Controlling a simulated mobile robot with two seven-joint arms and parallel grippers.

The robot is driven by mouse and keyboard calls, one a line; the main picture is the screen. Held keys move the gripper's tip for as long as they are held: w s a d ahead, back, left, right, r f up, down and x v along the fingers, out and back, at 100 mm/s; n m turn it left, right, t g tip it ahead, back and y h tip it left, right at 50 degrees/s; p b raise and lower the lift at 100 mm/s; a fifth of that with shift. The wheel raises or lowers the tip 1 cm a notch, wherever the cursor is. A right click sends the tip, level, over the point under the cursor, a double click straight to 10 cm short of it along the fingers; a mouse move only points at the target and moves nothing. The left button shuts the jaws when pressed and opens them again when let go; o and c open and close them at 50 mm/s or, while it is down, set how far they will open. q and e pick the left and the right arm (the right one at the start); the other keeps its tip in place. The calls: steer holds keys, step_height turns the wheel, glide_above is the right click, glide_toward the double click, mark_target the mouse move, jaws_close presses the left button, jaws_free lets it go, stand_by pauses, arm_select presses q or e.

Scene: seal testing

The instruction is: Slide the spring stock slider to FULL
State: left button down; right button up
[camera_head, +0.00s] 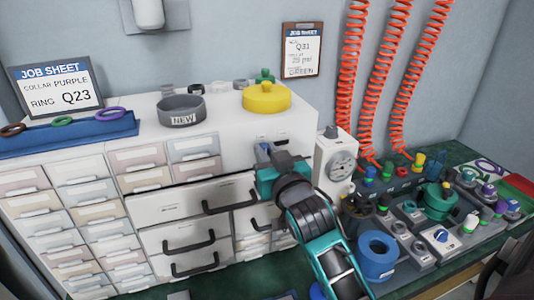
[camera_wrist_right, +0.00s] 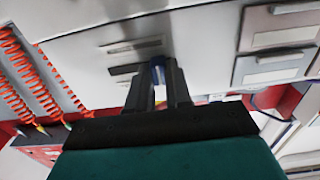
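The spring stock slider is on the upright front of the white cabinet (camera_head: 232,146). In the right wrist view its small blue knob (camera_wrist_right: 157,66) sits between my right fingertips (camera_wrist_right: 158,72) and fills the narrow gap, so the gripper looks shut on it. In the head view my right gripper (camera_head: 265,150) is against the cabinet front, just below the top edge, and hides most of the slider. Slots or marks (camera_wrist_right: 138,47) show on the white panel beside the knob. I cannot read a FULL mark. My left gripper is not in view.
A white dial box (camera_head: 336,162) stands close on the right, before a crowded bench with a blue ring (camera_head: 377,256).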

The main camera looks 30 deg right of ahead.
mark_target(284, 141)
jaws_close()
steer(key=shift+d+r, duration=0.15)
steer(key=shift+d, duration=0.1)
steer(key=d+p, duration=0.1)
steer(key=d, duration=0.1)
steer(key=s+d+p, duration=0.1)
steer(key=d+p, duration=0.1)
steer(key=shift+s+d, duration=0.1)
steer(key=shift+d, duration=0.3)
